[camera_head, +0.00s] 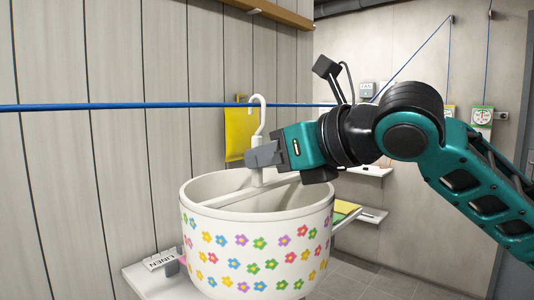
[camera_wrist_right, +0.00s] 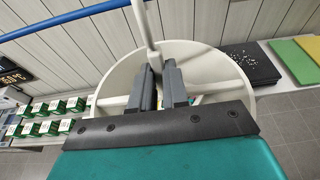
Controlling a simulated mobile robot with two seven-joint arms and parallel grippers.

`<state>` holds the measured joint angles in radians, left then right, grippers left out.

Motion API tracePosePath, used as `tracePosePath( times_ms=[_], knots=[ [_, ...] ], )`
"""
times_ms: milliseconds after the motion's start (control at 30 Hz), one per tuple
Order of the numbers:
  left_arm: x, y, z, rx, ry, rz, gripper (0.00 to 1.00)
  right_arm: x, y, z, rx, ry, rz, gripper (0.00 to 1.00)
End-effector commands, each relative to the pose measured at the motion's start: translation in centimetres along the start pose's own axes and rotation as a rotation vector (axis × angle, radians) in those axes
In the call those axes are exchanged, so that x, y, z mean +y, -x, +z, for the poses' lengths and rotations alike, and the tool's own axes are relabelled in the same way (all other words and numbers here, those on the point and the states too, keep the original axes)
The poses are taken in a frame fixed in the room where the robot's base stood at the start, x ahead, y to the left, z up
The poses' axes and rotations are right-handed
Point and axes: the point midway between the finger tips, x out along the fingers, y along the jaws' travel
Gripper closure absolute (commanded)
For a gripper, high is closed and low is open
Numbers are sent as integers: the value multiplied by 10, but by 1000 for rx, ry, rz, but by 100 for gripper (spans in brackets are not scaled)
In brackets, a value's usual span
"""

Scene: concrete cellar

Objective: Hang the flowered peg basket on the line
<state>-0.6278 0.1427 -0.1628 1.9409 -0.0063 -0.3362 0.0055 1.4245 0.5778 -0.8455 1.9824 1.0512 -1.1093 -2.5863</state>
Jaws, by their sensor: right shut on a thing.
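The flowered peg basket (camera_head: 258,255) is a white round tub with coloured flowers, hanging upright in the air. A white bar crosses its mouth, and a white stem with a hook (camera_head: 258,103) rises from it. My right gripper (camera_head: 258,156) is shut on the stem just below the hook; the wrist view shows its fingers (camera_wrist_right: 156,85) around the stem inside the basket's rim (camera_wrist_right: 103,82). The blue line (camera_head: 130,106) runs level with the hook's curve. I cannot tell whether the hook is over the line or only beside it. My left gripper is not in view.
A yellow cloth (camera_head: 237,132) hangs behind the hook. A white shelf (camera_head: 150,284) with a LINEN label (camera_head: 161,260) lies below the basket. The wrist view shows green-and-white boxes (camera_wrist_right: 48,128), a black tray (camera_wrist_right: 248,62) and a green board (camera_wrist_right: 296,62).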

Motion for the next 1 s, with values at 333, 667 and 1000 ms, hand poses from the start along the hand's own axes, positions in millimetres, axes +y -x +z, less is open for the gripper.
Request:
tracePosePath(
  times_ms=[333,667,1000],
  knots=[
    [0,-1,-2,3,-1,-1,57,0,0,1,-1,0,0,64],
    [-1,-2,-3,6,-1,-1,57,0,1,-1,2,0,0,56],
    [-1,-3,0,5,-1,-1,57,-2,52,0,-4,2,-5,56]
  ],
)
